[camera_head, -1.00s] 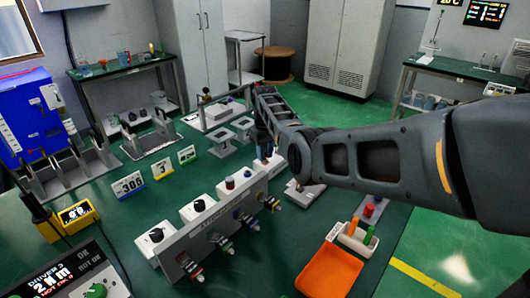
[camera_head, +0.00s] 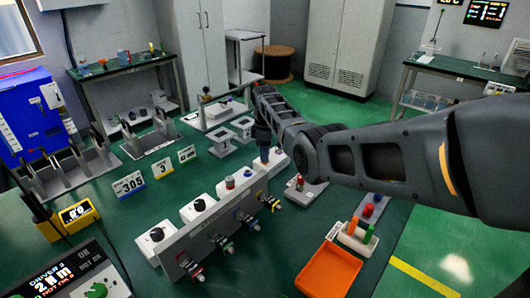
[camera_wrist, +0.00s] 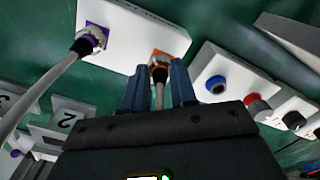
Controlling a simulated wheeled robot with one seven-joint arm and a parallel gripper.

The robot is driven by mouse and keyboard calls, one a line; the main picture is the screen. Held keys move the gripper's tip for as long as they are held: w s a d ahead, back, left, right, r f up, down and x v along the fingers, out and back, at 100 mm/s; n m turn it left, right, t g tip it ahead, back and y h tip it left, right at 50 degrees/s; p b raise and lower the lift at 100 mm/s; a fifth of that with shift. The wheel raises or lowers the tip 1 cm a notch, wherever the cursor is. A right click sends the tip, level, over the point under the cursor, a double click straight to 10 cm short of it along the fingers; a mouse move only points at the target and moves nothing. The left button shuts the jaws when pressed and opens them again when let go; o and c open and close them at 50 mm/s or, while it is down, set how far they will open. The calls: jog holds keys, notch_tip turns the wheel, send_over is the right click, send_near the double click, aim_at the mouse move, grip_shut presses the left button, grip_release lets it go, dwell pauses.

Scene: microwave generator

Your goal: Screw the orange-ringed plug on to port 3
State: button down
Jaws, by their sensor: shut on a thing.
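In the wrist view the orange-ringed plug (camera_wrist: 159,66) sits between my gripper's (camera_wrist: 158,84) two blue fingers, which are closed around it. Its orange ring is against the edge of a white panel (camera_wrist: 140,32); whether it is threaded on, I cannot tell. A grey cable runs back from it toward my gripper. A purple-ringed plug (camera_wrist: 88,42) with a thick grey cable is at the same panel, to the left. No port number is readable on the panel. In the head view my gripper (camera_head: 263,140) is dark and partly hidden by my arm, and the plug cannot be made out.
White boxes with a blue knob (camera_wrist: 216,84) and a red knob (camera_wrist: 258,106) stand close to the right. Grey holders, one marked 2 (camera_wrist: 68,121), are at lower left. In the head view, an orange tray (camera_head: 328,270) lies at the front right, and number cards (camera_head: 128,184) stand left.

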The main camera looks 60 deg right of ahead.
jog(key=shift+n, duration=0.6)
jog(key=c, duration=0.9)
grip_release()
jog(key=shift+r, duration=3.9)
